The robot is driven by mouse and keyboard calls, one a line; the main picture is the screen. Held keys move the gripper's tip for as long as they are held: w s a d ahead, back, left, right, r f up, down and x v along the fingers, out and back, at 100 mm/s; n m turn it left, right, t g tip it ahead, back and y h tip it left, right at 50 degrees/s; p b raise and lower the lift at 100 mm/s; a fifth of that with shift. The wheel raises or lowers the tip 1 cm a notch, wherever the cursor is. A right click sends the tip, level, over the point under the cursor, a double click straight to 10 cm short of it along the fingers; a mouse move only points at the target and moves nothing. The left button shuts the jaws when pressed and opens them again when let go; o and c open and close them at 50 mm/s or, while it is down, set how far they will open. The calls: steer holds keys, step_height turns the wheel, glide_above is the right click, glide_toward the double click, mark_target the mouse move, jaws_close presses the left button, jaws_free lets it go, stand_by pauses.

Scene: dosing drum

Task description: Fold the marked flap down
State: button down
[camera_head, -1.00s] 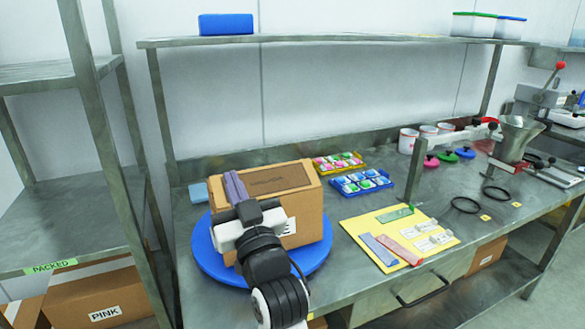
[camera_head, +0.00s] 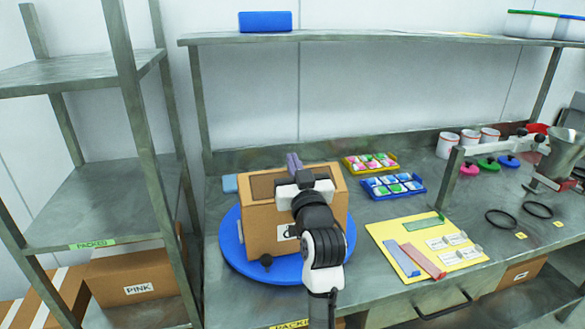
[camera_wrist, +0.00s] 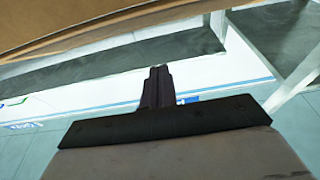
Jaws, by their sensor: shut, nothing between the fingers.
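A cardboard box (camera_head: 268,222) sits on a blue round turntable (camera_head: 233,252) on the steel bench. Its top has a darker brown panel (camera_head: 262,188); I cannot tell which part is the marked flap. My gripper (camera_head: 293,160) reaches over the box top from the front, right of that panel, with its purple fingers together and empty. The wrist hides much of the box's right top and front. In the wrist view the closed fingers (camera_wrist: 157,80) point away, with a brown cardboard surface (camera_wrist: 100,25) across the top. Contact cannot be told.
A yellow mat (camera_head: 440,262) with coloured strips and cards lies to the right. Yellow (camera_head: 371,163) and blue (camera_head: 393,187) trays of small packs stand behind it. A steel shelf (camera_head: 400,38) spans above the bench. A rack (camera_head: 80,238) stands at the left.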

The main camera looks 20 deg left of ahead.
steer(key=shift+w+a+f, duration=0.15)
steer(key=shift+w+f, duration=0.05)
steer(key=shift+f, duration=0.4)
steer(key=shift+w+a+f, duration=0.1)
steer(key=shift+w+f, duration=0.15)
steer(key=shift+f, duration=0.3)
steer(key=shift+w+a+f, duration=0.15)
steer(key=shift+w+f, duration=0.05)
steer(key=shift+f, duration=0.4)
